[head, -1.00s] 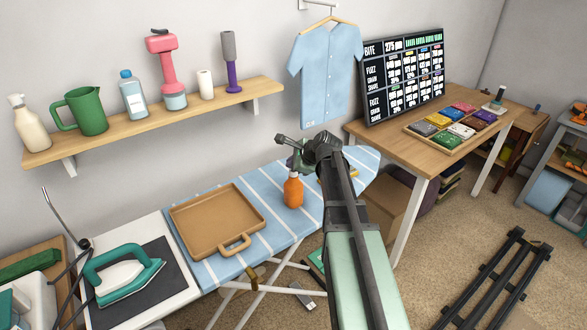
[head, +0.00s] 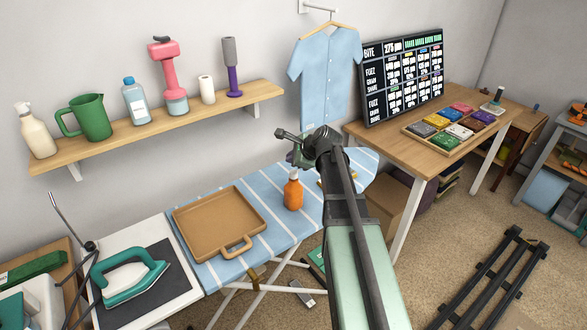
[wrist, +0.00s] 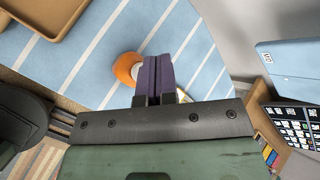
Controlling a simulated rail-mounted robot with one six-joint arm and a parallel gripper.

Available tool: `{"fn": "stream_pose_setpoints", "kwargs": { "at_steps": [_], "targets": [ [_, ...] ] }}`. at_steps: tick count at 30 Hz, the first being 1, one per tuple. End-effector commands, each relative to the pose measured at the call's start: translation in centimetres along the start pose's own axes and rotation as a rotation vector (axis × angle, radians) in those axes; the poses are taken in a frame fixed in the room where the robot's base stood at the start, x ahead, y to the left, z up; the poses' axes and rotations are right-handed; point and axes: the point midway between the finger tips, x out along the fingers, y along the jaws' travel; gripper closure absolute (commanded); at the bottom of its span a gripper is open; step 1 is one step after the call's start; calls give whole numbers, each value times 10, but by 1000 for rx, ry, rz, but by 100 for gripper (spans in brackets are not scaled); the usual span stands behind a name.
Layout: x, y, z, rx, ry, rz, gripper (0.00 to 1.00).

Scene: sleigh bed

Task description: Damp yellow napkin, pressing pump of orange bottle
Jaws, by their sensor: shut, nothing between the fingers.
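The orange bottle (head: 293,192) stands upright on the blue striped ironing board, left of my arm. In the wrist view the orange bottle (wrist: 125,66) is seen from above, partly behind my gripper (wrist: 162,66). The purple fingers are shut with nothing between them. They overlap the bottle's right side in that view; I cannot tell whether they touch it.
A tan tray (head: 215,246) lies on the ironing board (head: 276,235) left of the bottle. A teal iron (head: 128,277) rests further left. A shelf (head: 130,134) with bottles runs along the wall. A wooden table (head: 440,162) holding colored squares stands at right.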

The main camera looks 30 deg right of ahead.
Motion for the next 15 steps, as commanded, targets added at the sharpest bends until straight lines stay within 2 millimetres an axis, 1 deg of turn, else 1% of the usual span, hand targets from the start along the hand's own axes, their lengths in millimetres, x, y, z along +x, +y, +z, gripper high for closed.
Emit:
{"fn": "stream_pose_setpoints", "kwargs": {
  "at_steps": [1, 7, 10, 15],
  "targets": [
    [-8, -6, 6, 0, 0, 0, 100],
    [-22, -16, 16, 0, 0, 0, 100],
    [-25, -18, 18, 0, 0, 0, 100],
    [-23, -17, 17, 0, 0, 0, 100]
  ]
}}
